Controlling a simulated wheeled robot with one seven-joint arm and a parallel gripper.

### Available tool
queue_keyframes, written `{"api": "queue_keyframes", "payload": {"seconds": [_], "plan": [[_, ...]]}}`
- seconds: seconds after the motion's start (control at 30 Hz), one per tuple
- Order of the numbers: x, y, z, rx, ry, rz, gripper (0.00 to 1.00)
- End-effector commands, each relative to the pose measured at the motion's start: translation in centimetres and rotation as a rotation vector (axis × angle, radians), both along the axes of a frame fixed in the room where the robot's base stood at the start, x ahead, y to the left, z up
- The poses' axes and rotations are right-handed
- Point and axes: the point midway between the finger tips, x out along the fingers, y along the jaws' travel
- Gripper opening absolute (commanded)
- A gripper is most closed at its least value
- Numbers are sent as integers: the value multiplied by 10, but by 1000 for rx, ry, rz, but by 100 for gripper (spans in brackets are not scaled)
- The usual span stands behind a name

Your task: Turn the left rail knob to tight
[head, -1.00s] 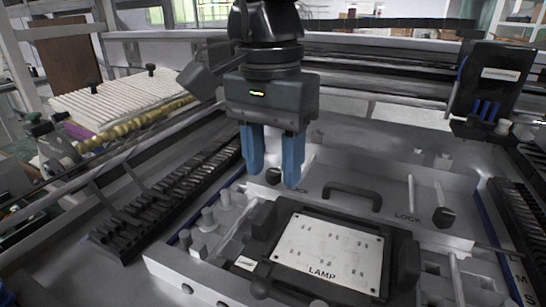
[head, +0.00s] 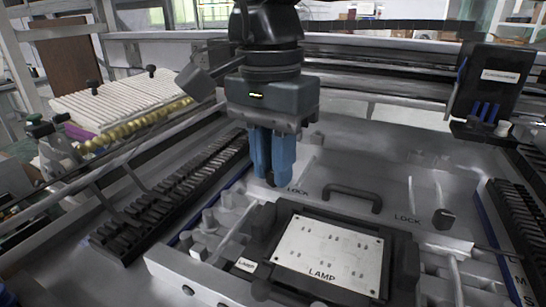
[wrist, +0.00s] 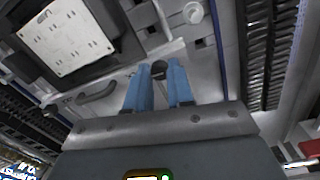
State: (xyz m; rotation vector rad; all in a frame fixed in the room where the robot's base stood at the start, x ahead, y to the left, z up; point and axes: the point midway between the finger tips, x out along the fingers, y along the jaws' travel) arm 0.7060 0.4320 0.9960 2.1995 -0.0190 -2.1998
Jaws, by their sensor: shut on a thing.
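The left rail knob (head: 271,180) is a small dark knob on the grey fixture, beside a LOCK label. In the head view it is mostly hidden by my fingers. My gripper (head: 272,176) points down with its two blue fingers close together, shut on this knob. In the wrist view the dark knob (wrist: 158,67) shows between the blue fingertips (wrist: 159,72). The knob's exact turn angle cannot be told.
A white LAMP plate (head: 328,252) in a black frame lies in front. A black handle (head: 352,193) and the right dark knob (head: 444,219) are to the right. Black slotted rails (head: 165,200) run along the left. A black box (head: 488,80) stands at the back right.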

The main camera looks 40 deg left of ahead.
Motion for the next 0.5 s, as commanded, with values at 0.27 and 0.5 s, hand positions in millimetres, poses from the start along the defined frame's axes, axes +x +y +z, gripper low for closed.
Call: {"api": "queue_keyframes", "payload": {"seconds": [0.27,0.5], "plan": [[1,0,2,0,0,-197,0],[1,0,2,0,-1,-424,0]]}}
